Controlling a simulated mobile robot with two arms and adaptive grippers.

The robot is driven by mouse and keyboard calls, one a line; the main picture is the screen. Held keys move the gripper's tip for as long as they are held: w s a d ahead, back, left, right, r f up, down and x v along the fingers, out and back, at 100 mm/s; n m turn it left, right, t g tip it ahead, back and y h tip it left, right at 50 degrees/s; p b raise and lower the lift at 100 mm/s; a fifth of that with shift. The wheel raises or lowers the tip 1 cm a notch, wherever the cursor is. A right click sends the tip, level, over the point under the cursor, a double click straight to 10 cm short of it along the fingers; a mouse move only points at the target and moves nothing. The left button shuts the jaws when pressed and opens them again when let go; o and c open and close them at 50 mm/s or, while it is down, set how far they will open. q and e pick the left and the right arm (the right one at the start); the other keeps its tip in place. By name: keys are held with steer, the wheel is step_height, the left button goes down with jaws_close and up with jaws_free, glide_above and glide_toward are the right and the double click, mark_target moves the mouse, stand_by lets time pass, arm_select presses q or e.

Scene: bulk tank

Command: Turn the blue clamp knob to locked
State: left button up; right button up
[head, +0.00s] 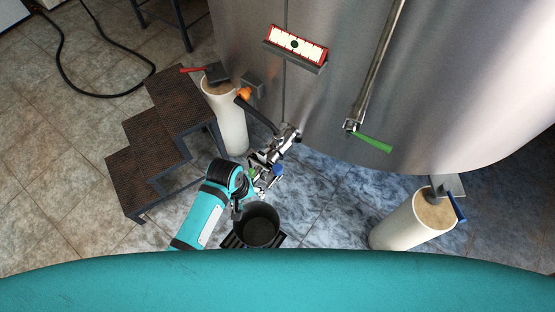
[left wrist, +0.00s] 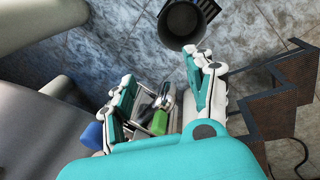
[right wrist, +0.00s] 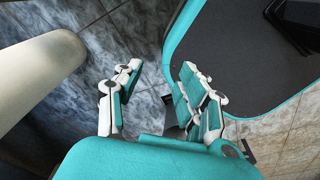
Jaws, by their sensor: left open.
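The blue clamp knob (head: 277,170) is small and sits on the metal outlet fitting (head: 287,134) low at the tank's front. My left gripper (head: 262,164) is at this fitting, just left of the knob. In the left wrist view my left gripper (left wrist: 160,68) is open, with metal parts and a green handle (left wrist: 158,122) between its fingers. There the blue knob (left wrist: 92,136) shows outside the left finger, partly hidden by my wrist. I cannot tell whether a finger touches anything. My right gripper (right wrist: 160,68) is open and empty above the tiled floor.
A dark bucket (head: 259,226) stands below the fitting. Brown steps (head: 170,110) are at the left. White tank legs (head: 224,118) and (head: 402,222) flank the area. An orange part (head: 243,93) and a pipe with a green lever (head: 372,143) are on the steel tank (head: 340,60).

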mark_target(277, 168)
arm_select(q)
steer(key=w+d+r+n+g+y+p, duration=0.1)
steer(key=w+d+r+n, duration=0.25)
steer(key=r, duration=0.75)
steer(key=w+d+r+n+y+p, duration=0.15)
steer(key=w+d+r, duration=0.25)
steer(key=r, duration=0.6)
steer(key=shift+h, duration=0.45)
steer(key=f, duration=1.6)
steer(key=shift+w+d+f, duration=0.25)
steer(key=shift+d+f, duration=0.15)
arm_select(e)
steer(key=r, duration=0.3)
steer(key=shift+s+a, duration=0.1)
steer(key=shift+s, duration=0.15)
arm_select(q)
jaws_close()
